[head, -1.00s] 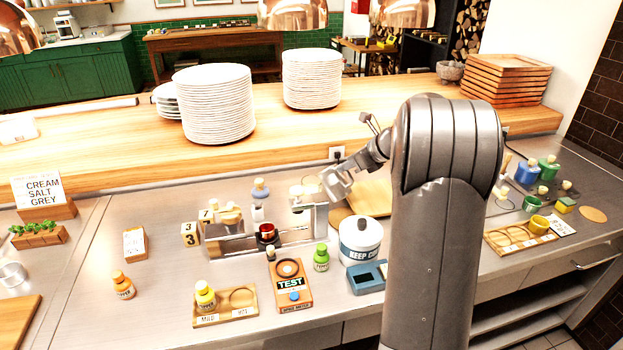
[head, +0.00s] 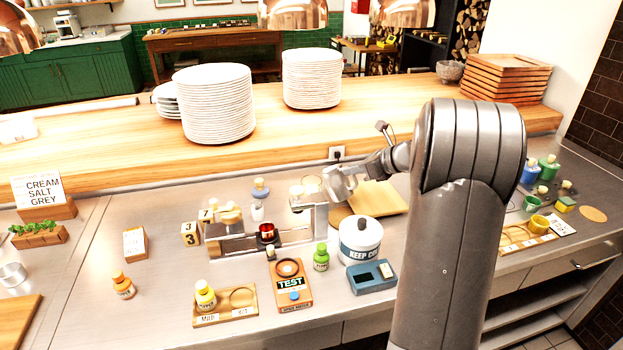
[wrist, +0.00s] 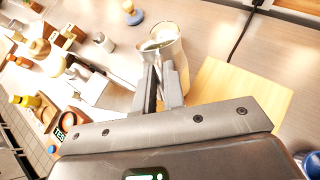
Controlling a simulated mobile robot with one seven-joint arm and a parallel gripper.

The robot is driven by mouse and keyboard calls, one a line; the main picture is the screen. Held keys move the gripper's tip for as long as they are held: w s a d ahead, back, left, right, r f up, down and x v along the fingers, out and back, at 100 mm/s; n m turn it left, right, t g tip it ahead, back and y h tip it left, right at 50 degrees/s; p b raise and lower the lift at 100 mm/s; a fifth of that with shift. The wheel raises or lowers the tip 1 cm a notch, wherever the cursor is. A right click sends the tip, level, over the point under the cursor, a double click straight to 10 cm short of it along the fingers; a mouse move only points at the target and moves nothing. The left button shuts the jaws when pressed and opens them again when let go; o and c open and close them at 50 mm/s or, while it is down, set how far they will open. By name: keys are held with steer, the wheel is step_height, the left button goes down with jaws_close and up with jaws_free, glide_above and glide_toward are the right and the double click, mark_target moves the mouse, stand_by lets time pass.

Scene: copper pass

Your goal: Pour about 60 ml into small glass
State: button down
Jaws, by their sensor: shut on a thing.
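In the head view my gripper (head: 335,184) is over the back of the steel counter, left of a wooden board. The held glass is small and partly hidden there, and I cannot tell its liquid level. A small pale vessel (head: 257,211) stands behind the metal stand (head: 230,250); I cannot tell whether it is the small glass. A dark-red item (head: 267,233) sits at the stand.
The wooden board (head: 380,198) lies right of my gripper. A blue-based stopper (head: 260,190) is behind. The counter's left middle has free room.

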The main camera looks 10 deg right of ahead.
steer(key=s+d+f+t+y+p, duration=0.1)
steer(key=s+d+f+t+y, duration=0.2)
steer(key=s+d+t+y, duration=0.1)
steer(key=shift+s+t, duration=0.45)
steer(key=shift+t, duration=0.05)
